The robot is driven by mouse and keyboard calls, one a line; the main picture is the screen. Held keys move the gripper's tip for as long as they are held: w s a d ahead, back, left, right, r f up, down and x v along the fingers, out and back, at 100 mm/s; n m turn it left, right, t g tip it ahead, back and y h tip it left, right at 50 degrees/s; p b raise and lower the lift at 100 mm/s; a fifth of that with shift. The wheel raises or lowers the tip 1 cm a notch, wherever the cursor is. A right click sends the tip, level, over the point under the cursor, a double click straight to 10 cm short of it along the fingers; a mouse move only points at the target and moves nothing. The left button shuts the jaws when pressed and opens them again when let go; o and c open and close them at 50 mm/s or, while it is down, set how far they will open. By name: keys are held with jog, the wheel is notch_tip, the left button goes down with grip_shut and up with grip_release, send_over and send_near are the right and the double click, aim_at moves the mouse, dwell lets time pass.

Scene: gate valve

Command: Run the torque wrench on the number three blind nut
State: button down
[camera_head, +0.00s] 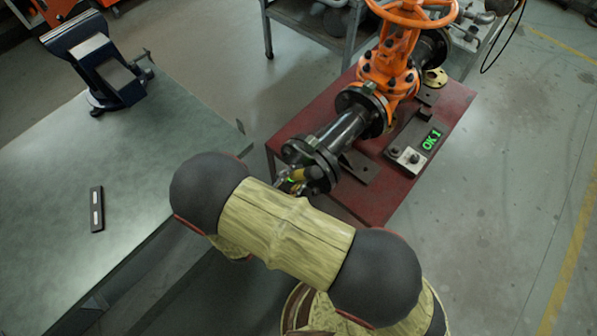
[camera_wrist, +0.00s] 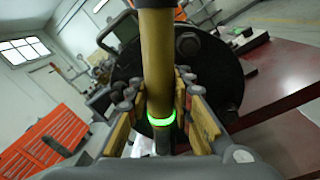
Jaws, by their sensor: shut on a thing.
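My gripper (camera_wrist: 158,100) is shut on the torque wrench (camera_wrist: 156,50), a yellow rod with a lit green ring (camera_wrist: 161,119) between the fingers. Behind it in the wrist view is the dark round blind flange (camera_wrist: 215,75), with a nut (camera_wrist: 188,43) to the right of the wrench. In the head view, the black blind flange (camera_head: 312,163) ends the pipe of the orange gate valve (camera_head: 390,65). The yellow wrench (camera_head: 299,174) shows small against it, with my arm hiding much of the gripper. I cannot tell which nut the wrench is on, and no nut number is readable.
A grey-green bench (camera_head: 60,150) at left holds a blue vise (camera_head: 105,65) and a dark bar (camera_head: 97,209). Right floor is clear.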

jog(key=shift+w+d+r, duration=0.1)
jog(key=shift+w+d, duration=0.2)
jog(key=shift+w, duration=0.05)
dwell(1.5)
jog(key=shift+s+a+p, duration=0.25)
jog(key=shift+p, duration=0.1)
dwell(1.1)
